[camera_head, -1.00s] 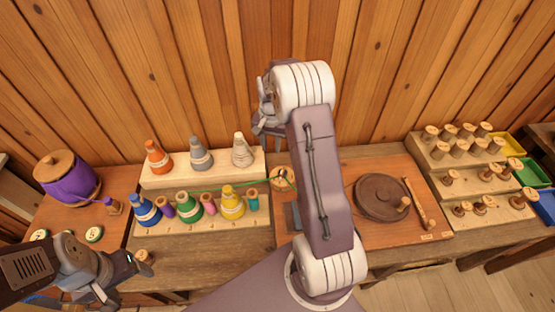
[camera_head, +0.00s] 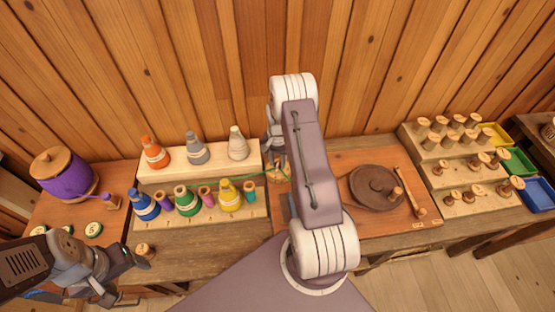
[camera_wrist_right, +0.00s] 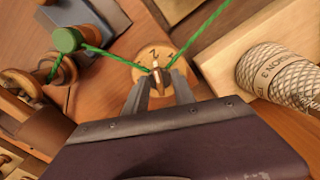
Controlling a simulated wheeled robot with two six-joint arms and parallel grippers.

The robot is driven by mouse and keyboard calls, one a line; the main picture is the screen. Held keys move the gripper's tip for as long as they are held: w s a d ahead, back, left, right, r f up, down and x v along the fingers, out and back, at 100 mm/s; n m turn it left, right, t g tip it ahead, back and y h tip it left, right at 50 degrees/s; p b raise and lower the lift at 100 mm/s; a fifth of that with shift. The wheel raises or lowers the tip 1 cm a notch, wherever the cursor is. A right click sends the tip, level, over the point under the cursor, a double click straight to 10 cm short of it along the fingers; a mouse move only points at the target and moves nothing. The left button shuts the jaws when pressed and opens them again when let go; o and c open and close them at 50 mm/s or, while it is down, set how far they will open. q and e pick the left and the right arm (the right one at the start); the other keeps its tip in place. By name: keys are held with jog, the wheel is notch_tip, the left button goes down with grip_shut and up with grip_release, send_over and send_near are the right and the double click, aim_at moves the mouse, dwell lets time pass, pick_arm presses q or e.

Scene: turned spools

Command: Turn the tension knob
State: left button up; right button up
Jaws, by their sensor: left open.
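The tension knob (camera_head: 279,174) is a small wooden dial with a dark mark and a raised bar, at the right end of the spool rack. In the right wrist view the numbered dial (camera_wrist_right: 165,62) lies just beyond my right gripper (camera_wrist_right: 160,80). The right fingers are apart, with the bar between or just past their tips; contact cannot be made out. The right gripper also shows in the head view (camera_head: 275,158), over the dial and partly behind my arm. My left gripper (camera_head: 128,276) is open and empty at lower left, near a small wooden spool.
A green thread (camera_wrist_right: 110,56) runs across the dial. Cones of thread stand on the stepped rack (camera_head: 160,178) to the left. A dark round turntable (camera_head: 372,190) sits to the right, then a stepped rack of wooden spools (camera_head: 440,185) and coloured bins.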

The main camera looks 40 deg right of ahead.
jog(key=shift+d, duration=0.1)
jog(key=shift+d, duration=0.1)
grip_shut()
jog(key=shift+f+m, duration=0.1)
jog(key=shift+m, duration=0.2)
jog(key=m+b, duration=0.1)
jog(key=m, duration=0.2)
jog(key=shift+m, duration=0.3)
jog(key=m+b, duration=0.1)
jog(key=m, duration=0.4)
jog(key=shift+w+m, duration=0.15)
jog(key=shift+m, duration=0.15)
grip_release()
